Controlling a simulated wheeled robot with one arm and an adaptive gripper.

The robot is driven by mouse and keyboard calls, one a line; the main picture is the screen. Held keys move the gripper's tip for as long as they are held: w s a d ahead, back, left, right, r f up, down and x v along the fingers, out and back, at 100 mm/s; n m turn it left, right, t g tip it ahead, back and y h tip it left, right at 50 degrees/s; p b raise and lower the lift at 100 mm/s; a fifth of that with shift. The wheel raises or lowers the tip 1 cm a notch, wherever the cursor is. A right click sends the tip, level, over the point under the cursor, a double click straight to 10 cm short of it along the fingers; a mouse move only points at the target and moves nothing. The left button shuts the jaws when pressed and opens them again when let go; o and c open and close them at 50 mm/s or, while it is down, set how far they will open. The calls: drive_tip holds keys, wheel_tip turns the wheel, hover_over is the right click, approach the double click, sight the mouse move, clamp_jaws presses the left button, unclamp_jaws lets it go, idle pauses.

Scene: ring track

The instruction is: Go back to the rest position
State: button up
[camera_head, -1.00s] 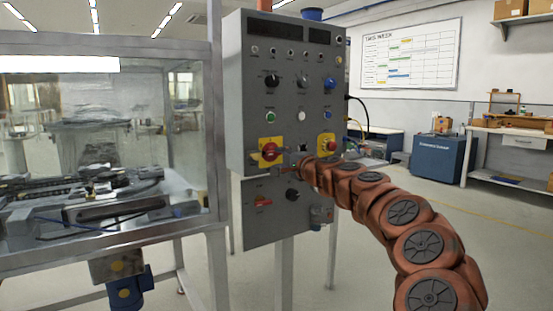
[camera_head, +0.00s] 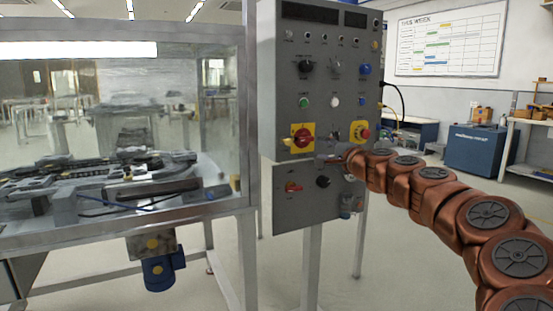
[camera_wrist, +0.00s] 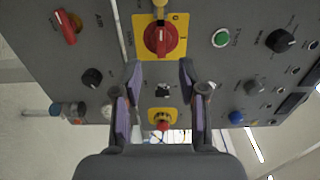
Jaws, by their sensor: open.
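My gripper (camera_head: 328,157) is in front of the grey control cabinet (camera_head: 284,90), just below and right of a red rotary switch on a yellow plate (camera_head: 302,138). In the wrist view, my gripper (camera_wrist: 160,78) has its two fingers apart with nothing between the tips. The red rotary switch (camera_wrist: 163,38) lies just beyond the fingertips there. A red push button on a yellow plate (camera_wrist: 162,119) shows between the fingers, farther back. I cannot tell whether the fingertips touch the panel.
A glass-walled machine enclosure (camera_head: 246,120) stands left of the cabinet, with a blue motor (camera_head: 160,272) under it. A blue cabinet (camera_head: 474,150) and a workbench (camera_head: 530,122) stand at the back right. The floor between is clear.

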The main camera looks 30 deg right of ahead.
drive_tip(key=s+a+r+n+g+y+p, duration=0.1)
drive_tip(key=a+r+n+y+p, duration=0.25)
drive_tip(key=a, duration=0.55)
drive_tip(key=s+a+r+n+g+y+p, duration=0.15)
drive_tip(key=a+r+n+p, duration=0.25)
drive_tip(key=a, duration=0.6)
drive_tip(key=s+a+f+n+g+y+p, duration=0.1)
drive_tip(key=s+a+n+g+p, duration=0.3)
drive_tip(key=a, duration=0.5)
drive_tip(key=s+a+n+g+y+p, duration=0.1)
drive_tip(key=s+a+n+g+p, duration=0.2)
drive_tip(key=s+a+p, duration=0.4)
drive_tip(key=s+a+f+n+g+h+p, duration=0.1)
drive_tip(key=s+a+f+g+p, duration=0.15)
drive_tip(key=s, duration=0.35)
drive_tip(key=s+a+f+n+g+h+p, duration=0.1)
drive_tip(key=s+n+g+p, duration=0.1)
drive_tip(key=s+p, duration=0.3)
drive_tip(key=s+d+g+h+p, duration=0.2)
drive_tip(key=s+d+g+p, duration=0.1)
drive_tip(key=s, duration=0.7)
drive_tip(key=s+d+f+g+h+p, duration=0.1)
drive_tip(key=s+d+g+h+p, duration=0.1)
drive_tip(key=s, duration=0.8)
drive_tip(key=d+h+p, duration=0.1)
drive_tip(key=d+p, duration=0.1)
drive_tip(key=p, duration=0.1)
drive_tip(key=shift+s+d+g, duration=0.15)
drive_tip(key=shift+d+g, duration=0.15)
drive_tip(key=shift+g, duration=0.1)
